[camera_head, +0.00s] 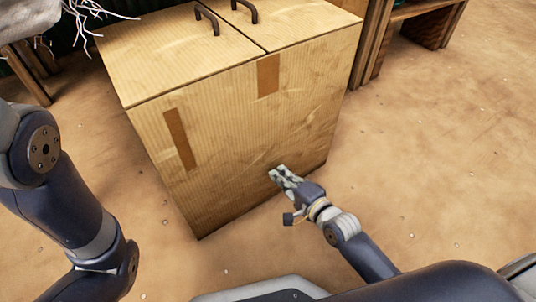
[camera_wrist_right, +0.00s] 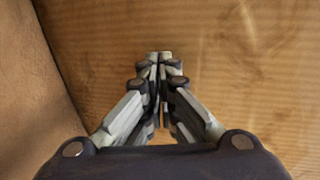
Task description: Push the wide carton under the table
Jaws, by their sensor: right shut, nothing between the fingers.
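The wide carton (camera_head: 225,130) is a big light-brown box with darker tape strips on its front and two dark handles on top. It stands on the sandy floor, turned at an angle to me. My right gripper (camera_head: 280,174) is shut and empty, low in front of the carton's front face, towards its right side. In the right wrist view the shut fingers (camera_wrist_right: 160,58) point at the carton face (camera_wrist_right: 240,60); I cannot tell whether they touch it. My left arm shows at the left, but its gripper is out of view. The table cannot be made out for sure.
A wooden frame with a shelf (camera_head: 408,12) stands behind the carton at the upper right. Wooden legs (camera_head: 28,75) show at the upper left, near white frayed strands (camera_head: 92,12). The floor (camera_head: 440,150) to the right is clear.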

